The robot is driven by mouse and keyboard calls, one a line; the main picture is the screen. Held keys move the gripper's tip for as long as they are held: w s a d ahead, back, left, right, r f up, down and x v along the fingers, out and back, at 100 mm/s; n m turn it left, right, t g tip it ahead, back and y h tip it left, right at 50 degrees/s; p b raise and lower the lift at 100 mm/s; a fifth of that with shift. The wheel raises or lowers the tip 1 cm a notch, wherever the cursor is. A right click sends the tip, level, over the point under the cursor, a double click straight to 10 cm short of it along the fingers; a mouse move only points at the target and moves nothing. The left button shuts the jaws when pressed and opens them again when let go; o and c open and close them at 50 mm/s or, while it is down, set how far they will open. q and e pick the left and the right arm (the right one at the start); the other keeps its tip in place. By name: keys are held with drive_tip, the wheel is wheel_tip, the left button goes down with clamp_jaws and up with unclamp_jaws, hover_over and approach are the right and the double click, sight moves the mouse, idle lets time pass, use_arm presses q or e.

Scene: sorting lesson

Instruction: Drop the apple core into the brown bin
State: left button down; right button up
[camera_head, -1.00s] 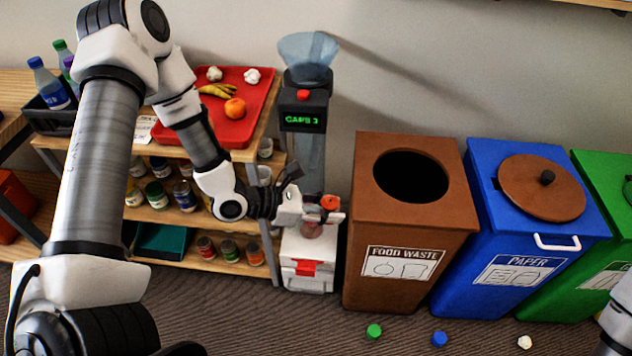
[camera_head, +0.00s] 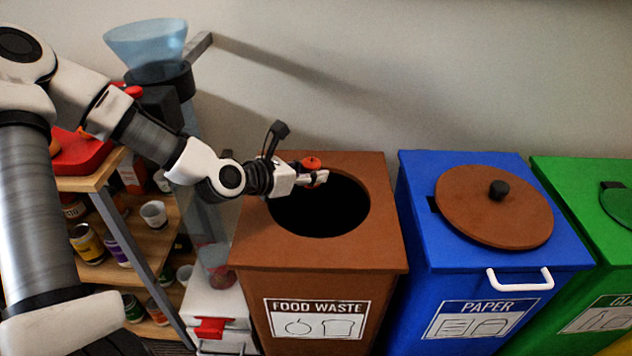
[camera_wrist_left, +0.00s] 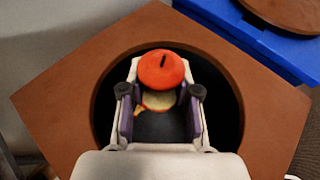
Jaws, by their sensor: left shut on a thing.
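The apple core (camera_head: 312,162) has a red top with a dark stem, and its pale middle shows in the left wrist view (camera_wrist_left: 160,100). My left gripper (camera_head: 314,178) is shut on it, with one finger on each side. They are above the round dark opening of the brown bin (camera_head: 382,240), toward its back-left part in the head view. The bin is labelled FOOD WASTE and its opening is uncovered. In the left wrist view the opening's rim (camera_wrist_left: 62,105) surrounds the gripper. The bin's inside is too dark to make out. My right gripper is out of view.
A blue PAPER bin (camera_head: 415,205) with a brown round lid (camera_head: 480,220) stands to the right, then a green bin (camera_head: 575,190). A dispenser with a blue funnel (camera_head: 145,45) and shelves with jars stand left. The wall is close behind.

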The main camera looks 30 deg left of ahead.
sight(311, 160)
use_arm(q)
wheel_tip(311, 160, down, 5)
drive_tip(key=b, duration=0.3)
drive_tip(key=shift+f+b, duration=0.2)
drive_tip(key=shift+b, duration=0.15)
drive_tip(key=c, duration=0.8)
unclamp_jaws()
drive_tip(key=shift+o, duration=0.2)
drive_tip(key=shift+r, duration=0.1)
wheel_tip(311, 160, up, 10)
drive_tip(key=shift+d+f, duration=0.1)
